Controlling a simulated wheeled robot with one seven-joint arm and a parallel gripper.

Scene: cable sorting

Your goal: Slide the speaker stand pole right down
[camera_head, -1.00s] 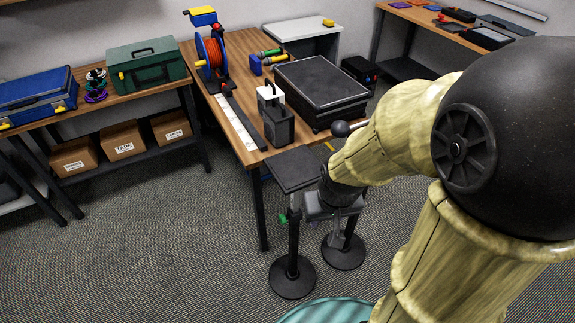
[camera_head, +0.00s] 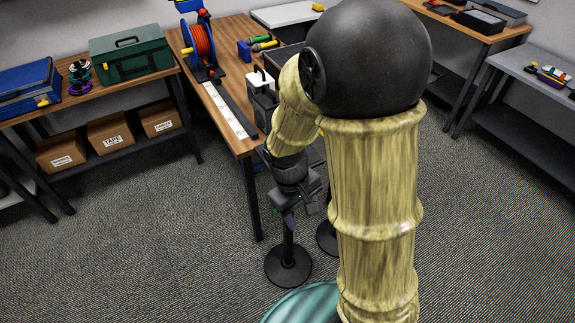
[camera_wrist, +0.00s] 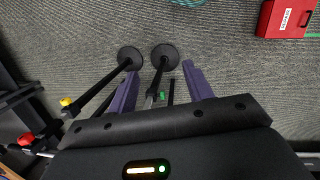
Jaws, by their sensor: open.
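Two black speaker stands stand on the carpet beside the wooden table. The nearer stand (camera_head: 287,265) has a round base and an upright pole; its top is hidden behind my arm. The other stand (camera_head: 327,238) is mostly hidden by my arm. My gripper (camera_head: 301,214) is at the nearer stand's upper part. In the wrist view my gripper (camera_wrist: 160,88) is open, with purple fingers apart. One pole (camera_wrist: 157,80) with a green knob (camera_wrist: 161,96) runs between them; no contact shows. The other pole (camera_wrist: 106,88) passes outside the left finger.
The wooden table (camera_head: 229,134) edge is close behind my gripper. It holds a cable reel (camera_head: 200,42) and a black case (camera_head: 262,103). A red box (camera_wrist: 287,18) lies on the floor in the wrist view. Carpet to the left is clear.

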